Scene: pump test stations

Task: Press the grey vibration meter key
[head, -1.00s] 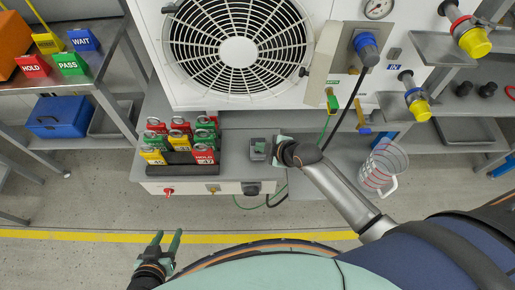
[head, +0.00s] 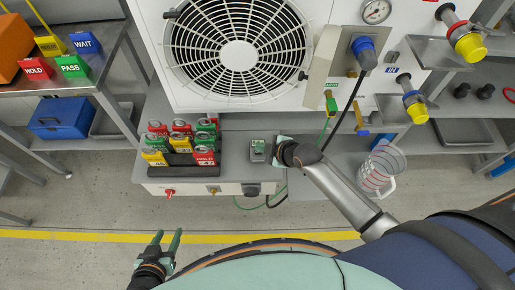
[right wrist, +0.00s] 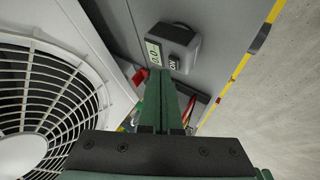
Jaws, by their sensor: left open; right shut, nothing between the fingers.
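The vibration meter (head: 258,151) is a small grey box on the grey bench, right of the padlock rack. In the right wrist view the meter (right wrist: 188,42) shows a pale display (right wrist: 154,53) reading about 0.0 and a small key (right wrist: 174,63) marked with letters; the key's colour is hard to tell. My right gripper (head: 275,150) is shut and empty, just right of the meter. In the right wrist view its fingertips (right wrist: 162,74) appear beside the display and key; I cannot tell whether they touch. My left gripper (head: 168,241) is open and empty, low over the floor.
A rack of several red, yellow and green padlocks (head: 181,143) stands left of the meter. A large fan unit (head: 238,54) is behind it. A clear measuring jug (head: 381,167) stands at the right. A green-handled valve (head: 331,104) and hanging cables are near my right arm.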

